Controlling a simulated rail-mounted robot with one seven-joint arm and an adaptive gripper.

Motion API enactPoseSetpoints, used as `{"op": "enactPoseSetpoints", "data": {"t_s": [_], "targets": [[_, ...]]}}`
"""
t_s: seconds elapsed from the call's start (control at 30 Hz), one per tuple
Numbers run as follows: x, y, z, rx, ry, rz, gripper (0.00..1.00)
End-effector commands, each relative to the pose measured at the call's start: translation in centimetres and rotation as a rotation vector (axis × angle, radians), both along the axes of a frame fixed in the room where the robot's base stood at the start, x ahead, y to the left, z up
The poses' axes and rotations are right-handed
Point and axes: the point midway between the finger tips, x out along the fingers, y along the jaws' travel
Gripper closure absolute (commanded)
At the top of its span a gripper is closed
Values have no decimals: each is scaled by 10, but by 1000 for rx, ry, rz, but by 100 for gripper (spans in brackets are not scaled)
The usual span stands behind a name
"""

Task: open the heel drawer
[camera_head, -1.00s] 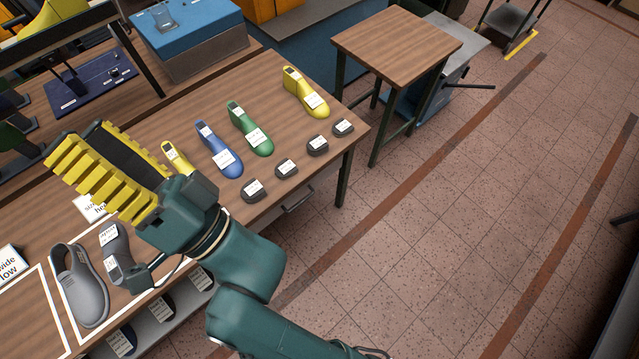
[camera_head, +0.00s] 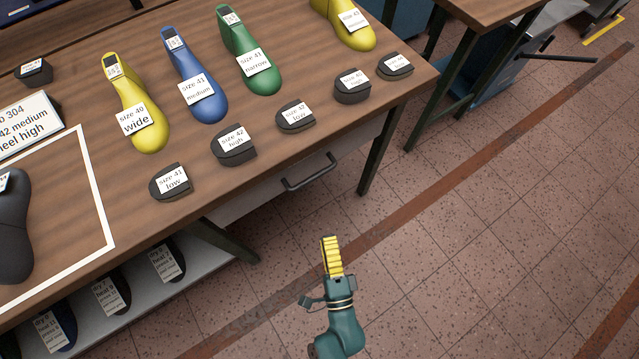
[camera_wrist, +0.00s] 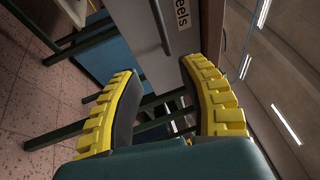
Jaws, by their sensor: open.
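The heel drawer (camera_head: 268,187) is a light grey front under the table top, with a dark bar handle (camera_head: 309,172). It looks shut. In the wrist view the drawer front (camera_wrist: 188,40) shows part of a label ending in "eels", and its handle (camera_wrist: 161,27) lies ahead of the fingers, near the top. My gripper (camera_head: 331,250) is in front of the table, over the floor, below and apart from the handle. In the wrist view my gripper (camera_wrist: 165,85) has its two yellow-ribbed fingers spread with nothing between them.
The wooden table (camera_head: 75,75) carries several shoe lasts and black heel pieces near its front edge. A dark table leg (camera_head: 378,150) stands right of the drawer. The floor in front is clear.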

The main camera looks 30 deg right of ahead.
Motion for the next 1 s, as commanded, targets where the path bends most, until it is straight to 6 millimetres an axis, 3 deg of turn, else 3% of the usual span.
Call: {"op": "enactPoseSetpoints", "data": {"t_s": [0.17, 0.7, 1.0], "targets": [[21, -6, 7, 0, -10, -3, 59], [138, -42, 27, -2, -9, 0, 59], [156, -47, 32, -1, -5, 0, 59]]}}
